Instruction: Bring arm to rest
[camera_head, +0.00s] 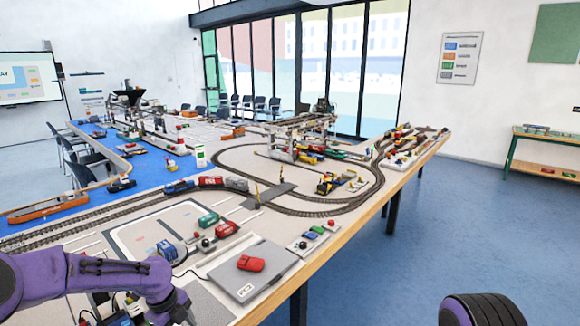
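My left arm (85,278) is purple and comes in from the left over the near left corner of the layout table. Its wrist end (168,304) bends down at the bottom edge of the picture, and I cannot make out its fingers or whether they hold anything. At the bottom right, only a rounded purple and black part of my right arm (482,312) shows, clear of the table. My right gripper is out of the picture.
The table (345,232) carries track loops, trains and cranes. Near my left wrist are a blue block-like model (167,250), a grey flat case (232,272) with a red car (251,263), and a button panel (314,237). Open blue floor (440,235) lies right of the table.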

